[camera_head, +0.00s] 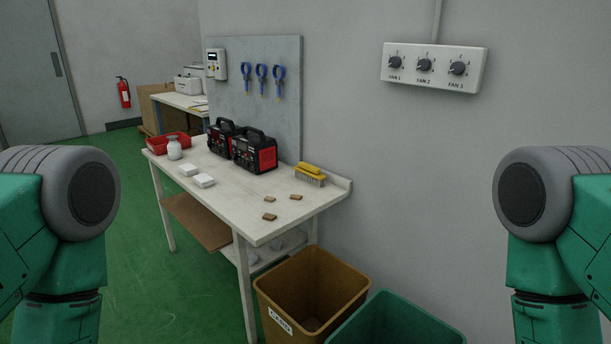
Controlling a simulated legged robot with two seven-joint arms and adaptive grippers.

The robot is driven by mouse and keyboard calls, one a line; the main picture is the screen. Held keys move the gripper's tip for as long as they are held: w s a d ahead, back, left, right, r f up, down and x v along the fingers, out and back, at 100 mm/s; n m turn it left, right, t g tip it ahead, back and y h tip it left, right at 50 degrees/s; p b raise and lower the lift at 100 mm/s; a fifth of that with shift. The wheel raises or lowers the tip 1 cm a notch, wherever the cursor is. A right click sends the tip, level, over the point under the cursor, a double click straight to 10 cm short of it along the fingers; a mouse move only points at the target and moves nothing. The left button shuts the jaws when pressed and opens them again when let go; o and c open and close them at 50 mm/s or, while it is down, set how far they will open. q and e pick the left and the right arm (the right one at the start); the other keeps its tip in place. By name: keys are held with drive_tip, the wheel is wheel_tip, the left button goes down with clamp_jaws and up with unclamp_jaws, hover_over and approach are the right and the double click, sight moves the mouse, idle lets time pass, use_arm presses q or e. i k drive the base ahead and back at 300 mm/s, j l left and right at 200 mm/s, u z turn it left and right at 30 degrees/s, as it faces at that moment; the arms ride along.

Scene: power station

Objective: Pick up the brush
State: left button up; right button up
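A brush (310,174) with a yellow top and pale bristles lies at the right end of the white workbench (248,209), close to the wall. Nothing is touching it. Only the upper links of my two arms show, one at the left edge and one at the right edge of the head view. Neither gripper is in view.
Small brown pieces (270,216), white blocks (204,180), a white bottle (174,148), a red tray (168,142) and black-red machines (254,151) are on the bench. A brown bin (278,294) and a green bin (398,318) stand before its right end. Green floor at left is free.

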sight(307, 172)
drive_tip(key=i+j, duration=0.2)
drive_tip(key=i+j+z, duration=0.15)
drive_tip(key=j, duration=0.25)
drive_tip(key=i+j, duration=0.2)
drive_tip(key=j, duration=0.15)
drive_tip(key=i+j+z, duration=0.15)
drive_tip(key=i+j, duration=0.05)
drive_tip(key=j, duration=0.1)
